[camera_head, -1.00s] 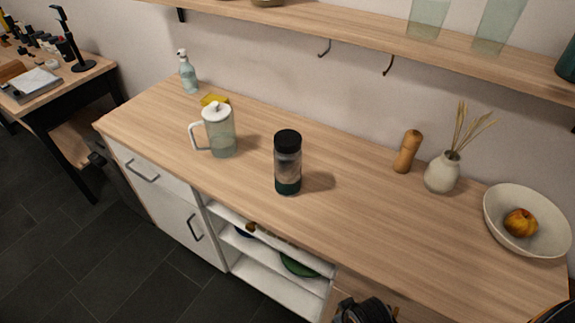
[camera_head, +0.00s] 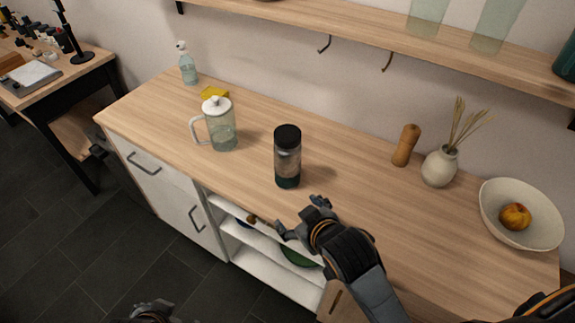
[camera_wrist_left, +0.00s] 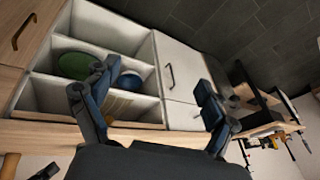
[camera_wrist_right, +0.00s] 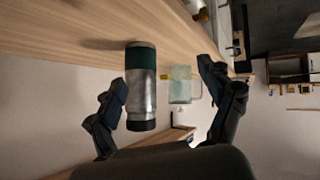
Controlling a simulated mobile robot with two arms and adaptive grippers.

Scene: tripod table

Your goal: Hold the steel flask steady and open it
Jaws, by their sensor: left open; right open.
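The steel flask (camera_head: 288,160) stands upright on the wooden counter, with a black lid on top and a dark green base. It also shows in the right wrist view (camera_wrist_right: 141,95), upside down there, between the open fingers and nearer the left one. My right gripper (camera_head: 300,215) is open and empty at the counter's front edge, in front of the flask and apart from it. My left gripper (camera_wrist_left: 150,100) is open and empty, facing the cabinet shelves; in the head view only a bit of the left arm shows at the bottom edge.
A glass pitcher (camera_head: 221,128) with a white lid stands left of the flask. A spray bottle (camera_head: 188,68) and yellow sponge (camera_head: 214,92) are behind it. A wooden mill (camera_head: 405,146), vase (camera_head: 439,167) and bowl (camera_head: 545,232) stand at right. A shelf (camera_head: 350,34) runs above.

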